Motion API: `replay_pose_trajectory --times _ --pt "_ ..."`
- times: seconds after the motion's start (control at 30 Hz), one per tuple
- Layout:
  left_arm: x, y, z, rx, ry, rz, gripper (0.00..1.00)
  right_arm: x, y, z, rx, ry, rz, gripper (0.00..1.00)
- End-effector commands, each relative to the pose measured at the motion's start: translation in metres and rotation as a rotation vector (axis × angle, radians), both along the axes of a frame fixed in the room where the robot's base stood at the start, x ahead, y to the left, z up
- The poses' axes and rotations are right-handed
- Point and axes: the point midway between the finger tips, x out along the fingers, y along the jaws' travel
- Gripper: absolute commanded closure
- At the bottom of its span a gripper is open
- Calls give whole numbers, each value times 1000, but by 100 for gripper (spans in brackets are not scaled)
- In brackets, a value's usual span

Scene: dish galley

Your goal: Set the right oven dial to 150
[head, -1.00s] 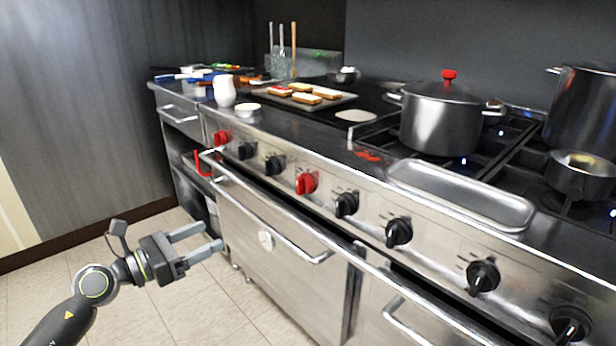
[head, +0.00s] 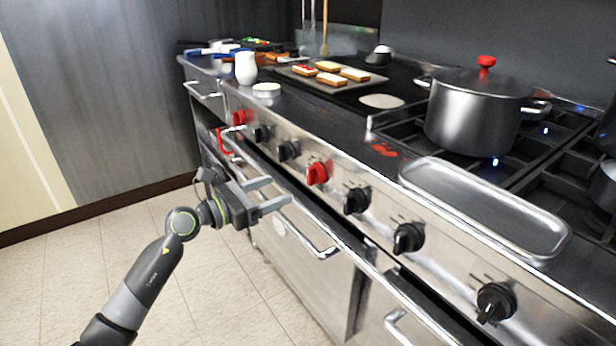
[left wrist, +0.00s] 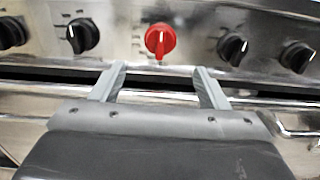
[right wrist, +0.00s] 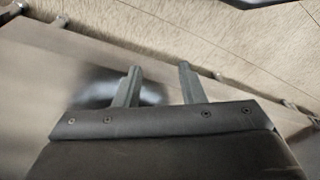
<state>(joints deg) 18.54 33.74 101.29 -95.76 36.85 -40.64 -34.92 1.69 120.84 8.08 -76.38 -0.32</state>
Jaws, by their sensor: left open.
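Two red dials sit on the steel front panel of the range. The right red dial (head: 318,172) stands between black knobs, and the left red dial (head: 239,118) is farther along. In the left wrist view, a red dial (left wrist: 160,41) with black knobs on both sides is ahead, between the lines of my fingers. Its scale is too small to read. My left gripper (head: 280,191) is open and empty, in front of the panel and below the dials, apart from them. It also shows in the left wrist view (left wrist: 160,72). My right gripper (right wrist: 160,68) is open and empty.
A long bar handle (head: 292,210) runs along the front below the knobs. A steel tray (head: 485,208) and a lidded pot (head: 477,108) stand on the range top. The tiled floor (head: 190,268) to the left is clear. A blurred surface and the floor fill the right wrist view.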

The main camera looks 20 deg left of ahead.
Motion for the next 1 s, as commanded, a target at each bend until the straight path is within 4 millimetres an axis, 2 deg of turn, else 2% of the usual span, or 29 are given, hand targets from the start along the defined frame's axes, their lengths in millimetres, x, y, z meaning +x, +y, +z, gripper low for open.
replay_pose_trajectory --times 0.2,0.43,0.6,0.9,0.93,1.0 --pt "37 -31 1 -6 -1 -3 32 1 0 0 1 -4 0 64" --pt "68 -53 0 -3 1 -2 32 3 1 2 5 -20 1 64" --pt "78 -61 0 0 0 -1 32 4 2 5 8 -28 1 64" --pt "79 -63 0 1 1 -1 32 4 2 7 7 -31 2 64" --pt "79 -63 0 1 1 -1 33 4 2 7 7 -31 2 64" --pt "79 -63 0 1 1 -1 42 4 2 7 7 -31 2 64"
